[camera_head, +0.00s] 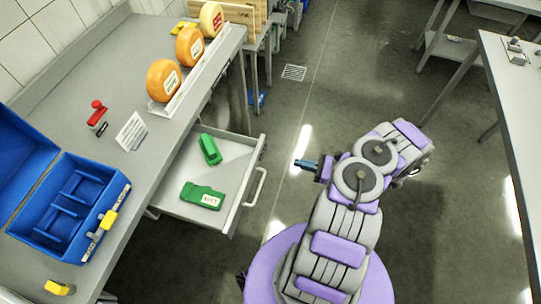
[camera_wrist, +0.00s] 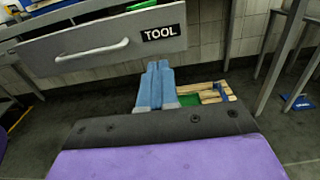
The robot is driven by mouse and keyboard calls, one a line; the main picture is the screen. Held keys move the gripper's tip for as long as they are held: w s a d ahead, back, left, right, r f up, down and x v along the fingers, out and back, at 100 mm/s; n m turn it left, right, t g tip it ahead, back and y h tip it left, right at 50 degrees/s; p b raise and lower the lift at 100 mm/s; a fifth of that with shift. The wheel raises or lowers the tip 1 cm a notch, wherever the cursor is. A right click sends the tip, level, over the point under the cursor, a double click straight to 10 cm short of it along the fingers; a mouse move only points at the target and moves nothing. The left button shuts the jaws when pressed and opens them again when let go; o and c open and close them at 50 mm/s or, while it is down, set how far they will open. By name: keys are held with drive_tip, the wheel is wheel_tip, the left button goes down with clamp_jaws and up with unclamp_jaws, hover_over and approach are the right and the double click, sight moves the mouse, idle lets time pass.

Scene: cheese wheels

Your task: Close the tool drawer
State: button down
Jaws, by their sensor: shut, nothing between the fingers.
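The tool drawer (camera_head: 232,207) is pulled out from under the grey table in the head view. Two green objects, one (camera_head: 210,149) near the back and one (camera_head: 202,196) with a white label, lie inside it. The handle also shows in the head view (camera_head: 258,187). My gripper (camera_head: 302,164) is to the right of the drawer front, apart from the handle. Its blue fingers (camera_wrist: 155,85) are shut and empty, below the label in the wrist view.
The table (camera_head: 70,110) holds an open blue case (camera_head: 70,205), a red-handled stamp (camera_head: 98,110), a white card (camera_head: 131,131) and three cheese wheels (camera_head: 163,80) on a rack. Another table (camera_head: 515,110) stands at right. Open floor lies between. A wooden crate (camera_wrist: 205,90) shows beyond my fingers.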

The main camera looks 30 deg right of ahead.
sight(262, 154)
drive_tip(key=b+x, duration=0.3)
drive_tip(key=x, duration=0.9)
drive_tip(key=shift+a, duration=0.1)
